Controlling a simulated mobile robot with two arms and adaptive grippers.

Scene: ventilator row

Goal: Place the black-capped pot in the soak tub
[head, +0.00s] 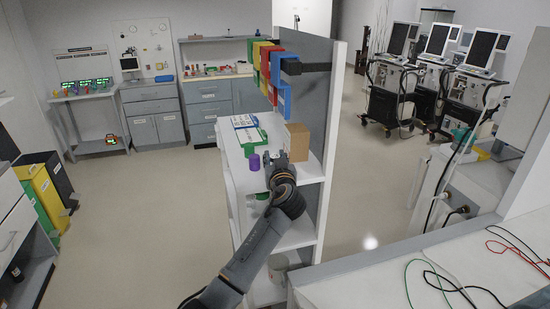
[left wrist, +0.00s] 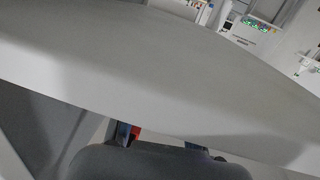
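My left gripper (head: 278,158) is over the white shelf unit (head: 312,170), close to a brown box (head: 297,141) and a purple cylinder (head: 254,162). In the left wrist view its dark body shows at the bottom, and a pale surface (left wrist: 160,75) fills most of the picture and hides the fingertips. I cannot tell whether it is open or holds anything. I cannot make out the black-capped pot or the soak tub in either view. My right gripper is not in view.
A blue-white rack on a green base (head: 247,130) stands left of the brown box. Coloured folders (head: 270,72) hang from the grey partition (head: 318,90) above. A pale counter with cables (head: 380,283) is at the front right. Ventilators (head: 390,85) stand behind.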

